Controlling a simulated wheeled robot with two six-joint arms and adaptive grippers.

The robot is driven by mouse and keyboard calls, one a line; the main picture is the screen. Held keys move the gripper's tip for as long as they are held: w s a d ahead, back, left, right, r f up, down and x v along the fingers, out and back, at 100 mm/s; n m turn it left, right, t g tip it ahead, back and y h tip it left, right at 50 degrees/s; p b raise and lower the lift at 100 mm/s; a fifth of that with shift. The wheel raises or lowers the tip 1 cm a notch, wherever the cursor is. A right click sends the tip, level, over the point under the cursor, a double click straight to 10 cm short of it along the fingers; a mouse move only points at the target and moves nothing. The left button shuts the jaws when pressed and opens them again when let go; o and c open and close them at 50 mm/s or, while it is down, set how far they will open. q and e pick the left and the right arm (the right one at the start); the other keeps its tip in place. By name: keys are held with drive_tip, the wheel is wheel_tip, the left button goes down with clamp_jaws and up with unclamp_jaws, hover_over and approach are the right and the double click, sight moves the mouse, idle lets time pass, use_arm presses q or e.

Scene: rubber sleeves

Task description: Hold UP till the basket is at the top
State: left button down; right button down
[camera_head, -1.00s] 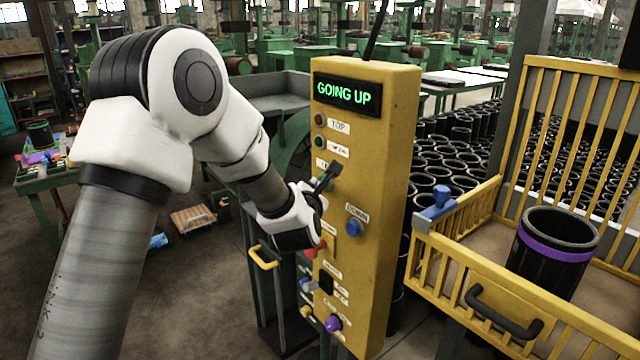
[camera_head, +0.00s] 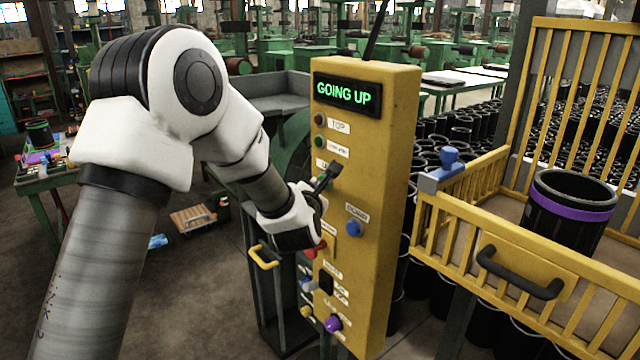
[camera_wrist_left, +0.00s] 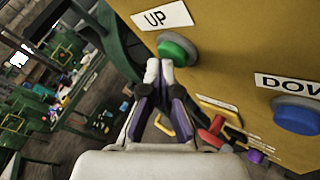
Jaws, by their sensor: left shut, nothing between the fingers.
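The yellow control box (camera_head: 375,150) stands in the middle of the head view. Its display (camera_head: 344,94) reads GOING UP in green. My left gripper (camera_head: 328,176) is shut and empty, its fingertips at the upper left of the box face. In the left wrist view its tips (camera_wrist_left: 160,68) are at the green UP button (camera_wrist_left: 178,48); I cannot tell how far it is pressed. The blue DOWN button (camera_head: 354,229) is lower right of the gripper. The yellow barred basket (camera_head: 460,215) on the right holds a black sleeve with a purple band (camera_head: 570,215). My right gripper is out of view.
A red switch (camera_wrist_left: 212,130) and a purple knob (camera_head: 333,323) are lower on the box. Many black sleeves (camera_head: 465,130) stand behind the basket. A green table (camera_head: 45,180) with small items is at the far left.

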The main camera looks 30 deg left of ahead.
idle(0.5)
use_arm(q)
drive_tip(key=shift+s+a+b, duration=0.35)
drive_tip(key=shift+s+b, duration=0.2)
drive_tip(key=shift+s, duration=0.25)
drive_tip(key=s+a+b, duration=0.2)
drive_tip(key=s, duration=0.3)
drive_tip(key=shift+s+a, duration=0.2)
drive_tip(key=shift+s, duration=0.1)
drive_tip(key=shift+r, duration=0.1)
